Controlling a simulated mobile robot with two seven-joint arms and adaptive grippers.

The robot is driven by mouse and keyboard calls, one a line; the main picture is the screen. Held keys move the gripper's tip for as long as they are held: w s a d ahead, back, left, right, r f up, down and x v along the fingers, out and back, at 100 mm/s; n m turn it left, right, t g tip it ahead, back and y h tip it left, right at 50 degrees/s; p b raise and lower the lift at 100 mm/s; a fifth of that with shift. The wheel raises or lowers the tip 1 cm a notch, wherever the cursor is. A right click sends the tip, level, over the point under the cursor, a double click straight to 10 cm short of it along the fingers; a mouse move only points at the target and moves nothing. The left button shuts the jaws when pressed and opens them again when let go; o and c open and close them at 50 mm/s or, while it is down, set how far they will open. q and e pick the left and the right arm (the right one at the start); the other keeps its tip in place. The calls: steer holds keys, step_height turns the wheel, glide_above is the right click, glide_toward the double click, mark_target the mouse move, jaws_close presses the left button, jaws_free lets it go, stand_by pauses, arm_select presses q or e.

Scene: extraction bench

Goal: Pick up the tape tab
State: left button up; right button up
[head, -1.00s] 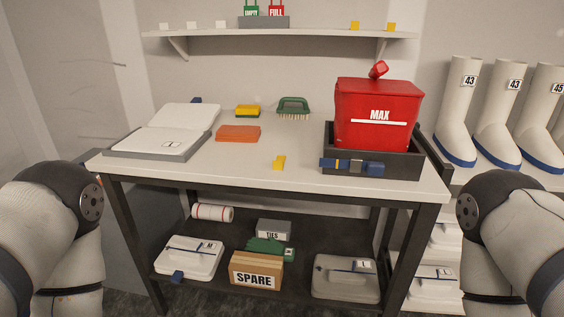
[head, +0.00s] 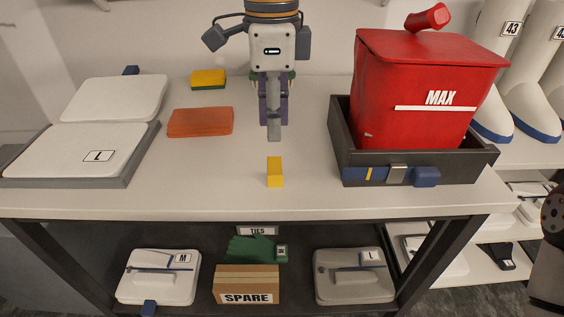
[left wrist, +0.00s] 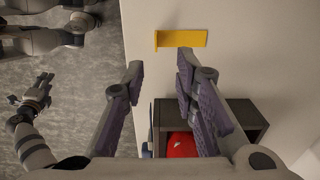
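The tape tab (head: 274,173) is a small yellow piece on the white bench top near its front edge. It also shows in the left wrist view (left wrist: 181,39), just beyond my fingertips. My left gripper (head: 274,130) points down over the bench, behind the tab in the head view and apart from it. In the left wrist view my left gripper (left wrist: 161,72) has its fingers spread with nothing between them. My right gripper (left wrist: 38,90) shows small at the left of that view, over the floor, with fingers apart and empty. It is outside the head view.
A red bin (head: 425,95) marked MAX stands in a dark tray (head: 342,140) right of the tab. An orange block (head: 200,122), a yellow sponge (head: 208,79) and a white case (head: 75,150) lie to the left. The bench around the tab is clear.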

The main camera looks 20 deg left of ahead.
mark_target(277, 171)
arm_select(q)
steer(key=f, duration=1)
steer(key=shift+s+d+f, duration=0.2)
steer(key=shift+s+d, duration=0.05)
steer(key=shift+d, duration=0.05)
jaws_close()
